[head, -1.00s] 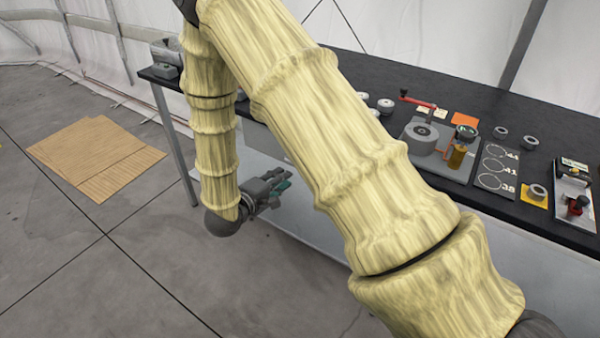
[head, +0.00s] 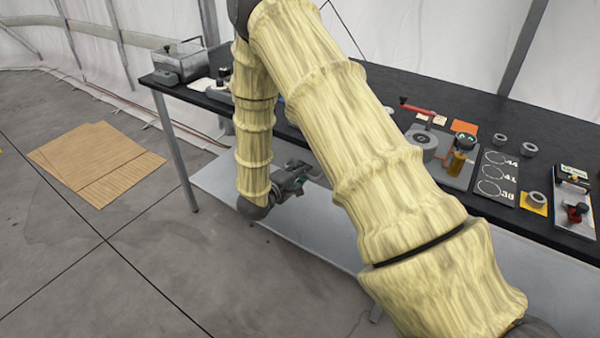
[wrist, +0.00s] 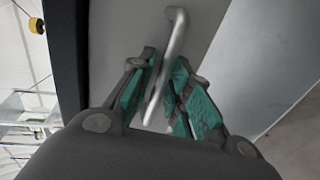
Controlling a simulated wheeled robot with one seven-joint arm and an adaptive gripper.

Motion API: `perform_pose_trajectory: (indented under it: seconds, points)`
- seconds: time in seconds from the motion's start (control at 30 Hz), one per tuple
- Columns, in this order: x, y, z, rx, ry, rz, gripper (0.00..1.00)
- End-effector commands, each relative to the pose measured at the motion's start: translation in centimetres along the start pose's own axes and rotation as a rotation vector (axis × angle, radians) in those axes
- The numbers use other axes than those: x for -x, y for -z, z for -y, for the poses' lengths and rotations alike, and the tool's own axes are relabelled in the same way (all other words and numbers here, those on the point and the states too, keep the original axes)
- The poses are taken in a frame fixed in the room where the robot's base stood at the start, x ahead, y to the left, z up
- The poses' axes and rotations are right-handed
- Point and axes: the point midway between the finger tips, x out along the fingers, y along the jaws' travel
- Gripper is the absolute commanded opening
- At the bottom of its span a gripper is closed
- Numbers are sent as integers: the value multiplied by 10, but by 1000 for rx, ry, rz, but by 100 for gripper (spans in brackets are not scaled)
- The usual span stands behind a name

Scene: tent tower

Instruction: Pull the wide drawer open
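The wide drawer's grey front (wrist: 125,25) fills the upper middle of the wrist view. Its pale metal bar handle (wrist: 176,40) runs down between the fingers of my gripper (wrist: 165,68). The fingers with teal pads look open, one on each side of the handle, with small gaps; whether either pad touches it I cannot tell. In the head view my gripper (head: 302,177) is below the dark tabletop, at the bench's front side. My arm hides the drawer and handle there.
The bench's black top (head: 375,85) carries several parts and tools on the right and a metal box (head: 180,64) at the left end. A bench leg (head: 175,150) and grey lower shelf (head: 225,185) are near my arm. Brown boards (head: 95,160) lie on open floor.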

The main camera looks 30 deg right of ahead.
Motion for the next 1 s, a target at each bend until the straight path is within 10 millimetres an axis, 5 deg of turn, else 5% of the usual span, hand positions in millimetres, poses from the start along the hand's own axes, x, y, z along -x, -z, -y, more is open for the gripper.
perform_pose_trajectory:
  seconds: [0.23,0.37,0.67,1.0]
  points:
    - [0,0,0,0,0,0,19]
    - [0,0,0,0,0,0,0]
    - [1,0,0,0,1,-1,0]
    - [39,-5,6,3,2,5,0]
